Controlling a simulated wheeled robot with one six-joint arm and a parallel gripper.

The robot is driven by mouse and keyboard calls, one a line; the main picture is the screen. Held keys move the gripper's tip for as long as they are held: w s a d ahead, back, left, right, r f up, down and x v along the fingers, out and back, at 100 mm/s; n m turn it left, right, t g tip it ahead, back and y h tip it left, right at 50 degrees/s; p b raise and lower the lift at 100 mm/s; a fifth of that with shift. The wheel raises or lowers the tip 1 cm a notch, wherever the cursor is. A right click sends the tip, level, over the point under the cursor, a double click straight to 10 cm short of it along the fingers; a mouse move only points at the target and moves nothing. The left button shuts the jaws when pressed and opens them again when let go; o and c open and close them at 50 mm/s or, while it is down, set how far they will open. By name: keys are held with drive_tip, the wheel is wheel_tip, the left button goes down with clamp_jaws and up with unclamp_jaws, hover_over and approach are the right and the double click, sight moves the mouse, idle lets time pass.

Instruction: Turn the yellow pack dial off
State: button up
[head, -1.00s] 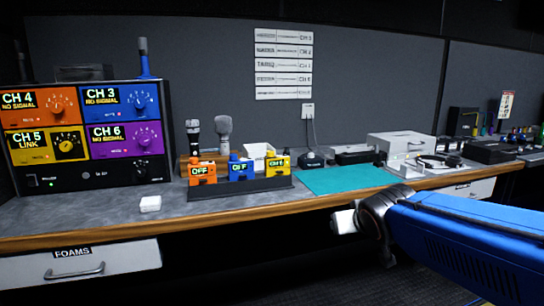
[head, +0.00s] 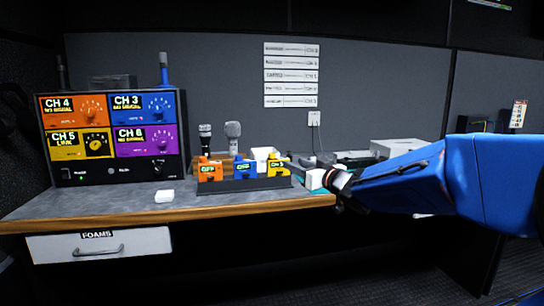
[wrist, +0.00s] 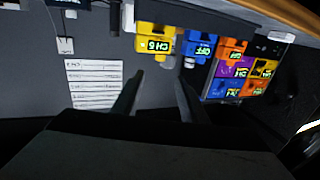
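The yellow pack (head: 279,167) stands at the right end of a dark rack on the counter; its display reads CH 5. It also shows in the wrist view (wrist: 146,41), turned over, beyond my fingertips. Its dial is too small to make out clearly. My gripper (wrist: 158,80) is open and empty, its two fingers apart and pointing toward the packs. In the head view my gripper (head: 315,180) is just right of the yellow pack, apart from it. A blue pack (head: 244,170) and an orange pack (head: 209,172) stand left of it, both reading OFF.
A receiver (head: 174,185) with coloured panels stands at the left; its yellow CH 5 panel (head: 70,153) reads LINK. Two microphones (head: 233,140) stand behind the packs. The counter in front of the rack is clear.

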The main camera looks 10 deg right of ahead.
sight(274, 155)
drive_tip(key=x, duration=1.6)
drive_tip(key=shift+c, duration=0.5)
clamp_jaws()
